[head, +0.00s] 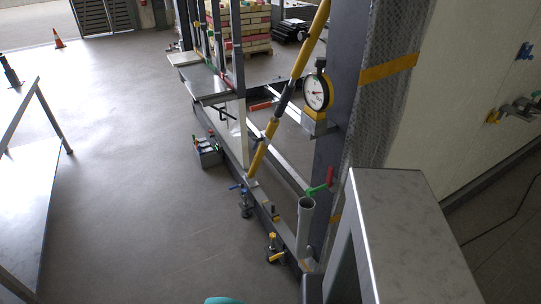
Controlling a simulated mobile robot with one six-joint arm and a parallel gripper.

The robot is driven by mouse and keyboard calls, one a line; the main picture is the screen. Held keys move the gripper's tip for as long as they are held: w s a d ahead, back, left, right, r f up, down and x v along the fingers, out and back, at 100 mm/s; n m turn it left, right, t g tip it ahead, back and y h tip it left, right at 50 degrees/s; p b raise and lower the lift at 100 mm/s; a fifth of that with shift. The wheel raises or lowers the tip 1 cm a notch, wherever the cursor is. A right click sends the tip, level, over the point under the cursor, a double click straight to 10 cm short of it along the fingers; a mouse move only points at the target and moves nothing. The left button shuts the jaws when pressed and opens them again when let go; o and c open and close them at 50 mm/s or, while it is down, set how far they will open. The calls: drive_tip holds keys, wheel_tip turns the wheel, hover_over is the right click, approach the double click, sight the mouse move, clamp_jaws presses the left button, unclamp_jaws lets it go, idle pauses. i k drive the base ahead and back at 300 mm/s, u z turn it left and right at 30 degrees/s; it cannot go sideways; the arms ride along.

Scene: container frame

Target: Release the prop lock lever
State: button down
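A yellow prop (300,60) runs diagonally from the top of the head view down to the long grey base frame (290,232). It has a dark collar (284,98) partway along. A small lever with a red grip (330,177) and a green part (317,190) stands by the grey upright post, just above a grey open tube (305,220). I cannot tell which part is the prop lock lever. My gripper is not in view; only a teal rounded edge shows at the bottom, and I cannot tell what it is.
A round dial gauge (317,92) is on the upright post. A metal-topped stand (395,215) is at right. Blue (245,203) and yellow (272,250) valves stand along the frame. A grey box (208,151) sits beside it.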

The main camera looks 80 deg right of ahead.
sight(257, 140)
drive_tip(key=u, duration=0.45)
drive_tip(key=k, duration=0.25)
drive_tip(key=z, duration=1.65)
drive_tip(key=i, duration=1)
drive_tip(key=z, duration=0.15)
drive_tip(key=k, duration=0.65)
